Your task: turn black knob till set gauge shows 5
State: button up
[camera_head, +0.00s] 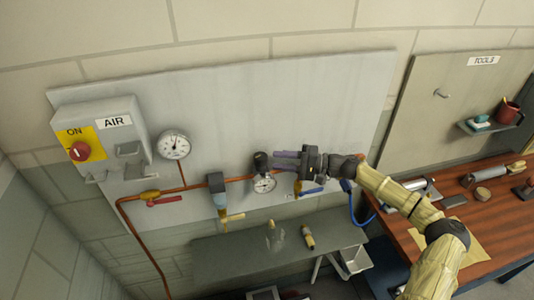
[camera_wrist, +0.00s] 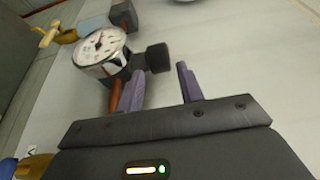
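The black knob (camera_head: 261,160) sits on top of a regulator on the wall panel, with the round white set gauge (camera_head: 265,184) just below it. In the wrist view the knob (camera_wrist: 158,58) sticks out beside the chrome-rimmed gauge (camera_wrist: 98,47). The gauge's reading is too small to make out. My gripper (camera_head: 275,161) comes from the right, its purple fingers pointing at the knob. In the wrist view my gripper (camera_wrist: 161,72) is open and empty, with the knob just beyond and between the fingertips. I cannot tell whether either finger touches it.
A larger gauge (camera_head: 173,146) and an AIR box (camera_head: 120,140) with a red switch (camera_head: 79,151) are on the left. A copper pipe (camera_head: 125,225) feeds a blue-grey filter (camera_head: 217,190). A blue-handled valve (camera_head: 308,191) is below my gripper. A shelf (camera_head: 220,262) juts out underneath.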

aim_at(266, 160)
jog(key=a, duration=0.1)
jog(key=a+p, duration=0.2)
jog(key=a, duration=0.1)
jog(key=shift+w+a+r, duration=0.1)
jog(key=shift+w, duration=0.2)
jog(key=shift+s+a, duration=0.1)
jog(key=shift+a, duration=0.4)
jog(key=c, duration=0.7)
jog(key=shift+f, duration=0.2)
